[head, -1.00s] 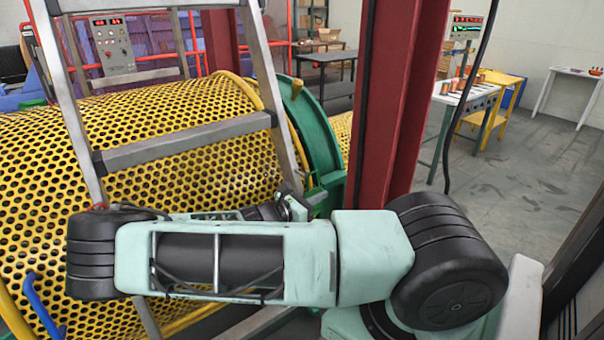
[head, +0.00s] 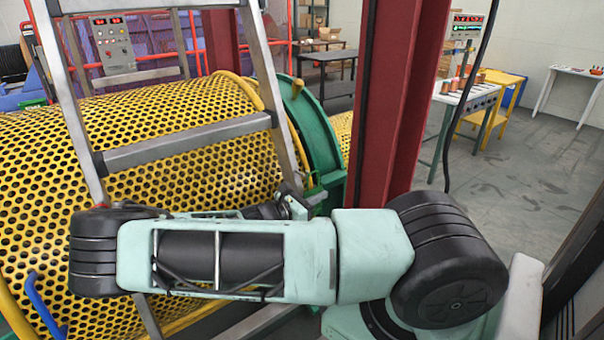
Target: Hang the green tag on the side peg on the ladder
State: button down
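The grey metal ladder (head: 190,144) leans in front of the yellow perforated drum, with its rungs and both rails in view. My arm lies across the ladder's lower part and hides some of it. What shows of my gripper (head: 292,207) is a small grey and black part behind my forearm, close to the ladder's right rail. Its fingers are too small and too covered to tell whether they are open or shut, or hold anything. I cannot make out the green tag. I cannot clearly make out the side peg either.
The yellow perforated drum (head: 200,185) with a green end ring (head: 318,135) stands just behind the ladder. A red steel column (head: 392,110) rises right of it. A blue bar (head: 42,305) is at lower left. The floor at right (head: 520,180) is clear before the benches.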

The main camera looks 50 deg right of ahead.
jog(key=shift+w+d+f+b, duration=0.1)
jog(key=shift+w+d+b, duration=0.1)
jog(key=shift+w, duration=0.55)
jog(key=shift+w+d+f+b, duration=0.1)
jog(key=shift+w+d+b, duration=0.05)
jog(key=shift+w, duration=0.65)
jog(key=shift+w+d+b, duration=0.15)
jog(key=shift+w+d, duration=0.05)
jog(key=shift+w, duration=0.55)
jog(key=shift+s+a, duration=0.1)
jog(key=shift+f, duration=0.25)
